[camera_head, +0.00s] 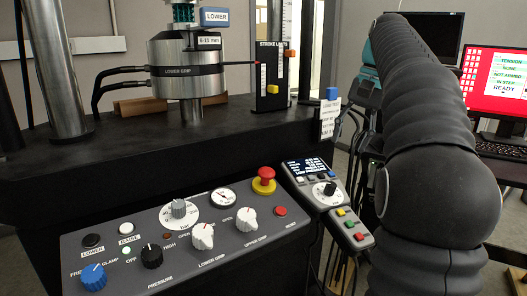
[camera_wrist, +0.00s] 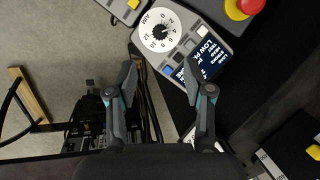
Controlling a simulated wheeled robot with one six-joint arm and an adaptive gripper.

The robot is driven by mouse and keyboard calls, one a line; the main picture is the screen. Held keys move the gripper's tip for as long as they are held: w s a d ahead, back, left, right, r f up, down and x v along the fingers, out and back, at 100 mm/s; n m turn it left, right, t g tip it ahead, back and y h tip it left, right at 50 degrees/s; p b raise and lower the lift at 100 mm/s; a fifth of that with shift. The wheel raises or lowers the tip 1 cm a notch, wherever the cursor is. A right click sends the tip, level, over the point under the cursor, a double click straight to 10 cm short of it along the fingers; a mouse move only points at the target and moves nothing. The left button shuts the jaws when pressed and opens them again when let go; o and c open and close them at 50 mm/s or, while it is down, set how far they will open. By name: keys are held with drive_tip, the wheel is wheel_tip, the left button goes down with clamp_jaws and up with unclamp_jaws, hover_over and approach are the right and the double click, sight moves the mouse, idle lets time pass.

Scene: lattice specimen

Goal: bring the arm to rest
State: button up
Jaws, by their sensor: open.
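My arm, in a ribbed black cover, fills the right side of the head view, and its far end is hidden behind its own bulk there. My gripper (camera_wrist: 160,80) shows in the wrist view with its two fingers spread apart and nothing between them. Beyond the fingertips in that view lies the handset with a round dial (camera_wrist: 160,30) and a small lit screen. The same handset (camera_head: 318,184) shows in the head view beside the control panel. The gripper appears apart from it, though the exact gap is hard to tell.
The control panel (camera_head: 150,245) has knobs and a red emergency button (camera_head: 264,180). Behind it, the black machine table (camera_head: 130,140) carries the lower grip (camera_head: 188,65) and a stroke-limit block (camera_head: 270,85). A red monitor (camera_head: 497,85) stands at right. Cables hang near the handset.

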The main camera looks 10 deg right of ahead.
drive_tip(key=s+a+f+n+t+h, duration=0.25)
drive_tip(key=s+a+f, duration=0.55)
drive_tip(key=a, duration=0.4)
drive_tip(key=s+a+f+n+t, duration=0.1)
drive_tip(key=s+a+f+n, duration=0.1)
drive_tip(key=s+f, duration=0.4)
drive_tip(key=s+a+f+n+t, duration=0.1)
drive_tip(key=s+a+f+n, duration=0.2)
drive_tip(key=s+f, duration=0.3)
drive_tip(key=shift+s+a+f+t, duration=0.35)
drive_tip(key=shift+a+f, duration=0.1)
drive_tip(key=shift+f, duration=1.05)
drive_tip(key=shift+h, duration=0.25)
